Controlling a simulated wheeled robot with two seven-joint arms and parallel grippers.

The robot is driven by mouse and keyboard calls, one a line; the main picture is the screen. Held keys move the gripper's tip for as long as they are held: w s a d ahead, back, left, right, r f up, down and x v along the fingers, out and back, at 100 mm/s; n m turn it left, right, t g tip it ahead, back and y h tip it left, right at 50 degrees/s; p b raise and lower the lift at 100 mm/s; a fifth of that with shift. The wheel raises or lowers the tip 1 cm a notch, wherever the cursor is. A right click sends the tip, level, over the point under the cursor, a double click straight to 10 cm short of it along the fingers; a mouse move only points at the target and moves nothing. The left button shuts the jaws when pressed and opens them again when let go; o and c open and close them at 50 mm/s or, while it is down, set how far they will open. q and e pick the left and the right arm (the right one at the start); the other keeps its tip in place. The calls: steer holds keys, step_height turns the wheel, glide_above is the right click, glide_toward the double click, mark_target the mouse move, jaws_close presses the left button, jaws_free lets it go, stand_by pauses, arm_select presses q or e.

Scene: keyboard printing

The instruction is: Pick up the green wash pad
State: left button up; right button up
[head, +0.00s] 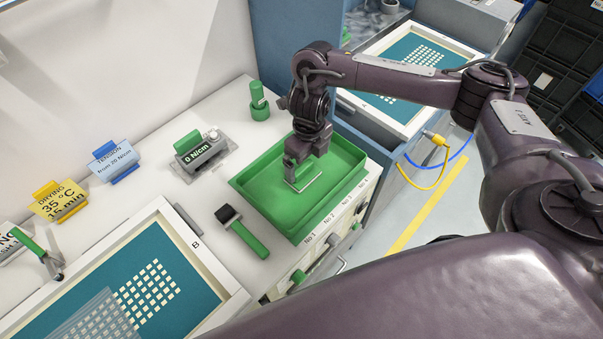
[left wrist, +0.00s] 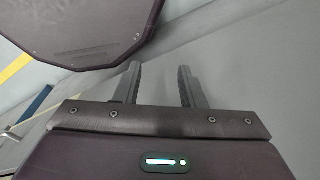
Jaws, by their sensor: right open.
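My right gripper (head: 304,178) is open, pointing down inside the green tray (head: 262,207) in the head view.
A green-handled brush (head: 246,238) lies left of the tray. A tension gauge (head: 201,152) and a green cylinder (head: 259,101) stand behind on the white bench. A framed screen (head: 185,240) is at the front left; another (head: 443,53) is at the back right.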

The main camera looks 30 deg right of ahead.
mark_target(301, 168)
steer(key=shift+w+f, duration=0.1)
steer(key=shift+f, duration=0.4)
steer(key=f, duration=0.1)
steer(key=a+f, duration=0.1)
steer(key=w+f, duration=0.1)
steer(key=shift+a+f, duration=0.15)
steer(key=shift+a, duration=0.15)
steer(key=shift+f, duration=0.3)
steer(key=shift+s+d+f, duration=0.1)
steer(key=shift+s+d, duration=0.1)
steer(key=shift+d, duration=0.2)
steer(key=shift+w+a, duration=0.1)
steer(key=shift+a, duration=0.1)
steer(key=c, duration=0.7)
steer(key=shift+d, duration=0.1)
steer(key=shift+c, duration=1.1)
